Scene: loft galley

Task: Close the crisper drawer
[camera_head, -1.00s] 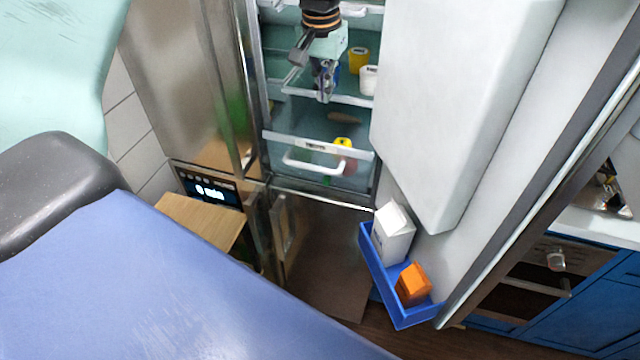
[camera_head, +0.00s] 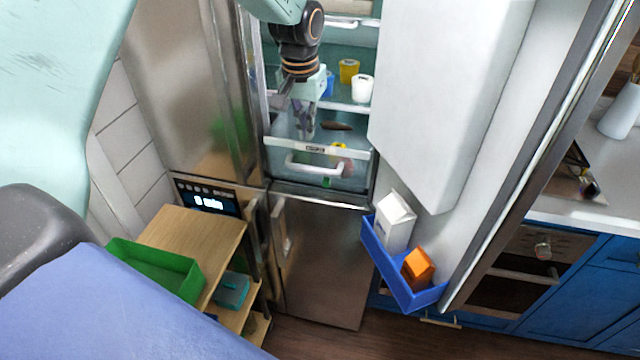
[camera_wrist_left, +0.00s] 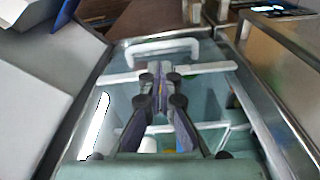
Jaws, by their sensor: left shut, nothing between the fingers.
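The crisper drawer (camera_head: 352,171) is a clear bin low in the open fridge, with a pale front rim, a label and a white bar handle (camera_head: 314,168). It stands pulled out, with its inside visible from above. A brown item (camera_head: 337,126) and a yellow item show in or through it. My left gripper (camera_head: 304,135) is shut and empty, pointing down above the drawer, behind its front rim. In the left wrist view, the shut fingers (camera_wrist_left: 160,82) overlap the drawer rim (camera_wrist_left: 215,69), with the handle (camera_wrist_left: 165,47) beyond. I cannot tell whether they touch. My right gripper is not in view.
The open fridge door stands at the right, with a blue door bin (camera_head: 385,268) holding a white carton (camera_head: 395,222) and an orange carton (camera_head: 418,268). A wooden cart (camera_head: 200,232) with a green tray (camera_head: 155,268) stands front left. A yellow cup (camera_head: 348,71) and white cup (camera_head: 362,88) sit above.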

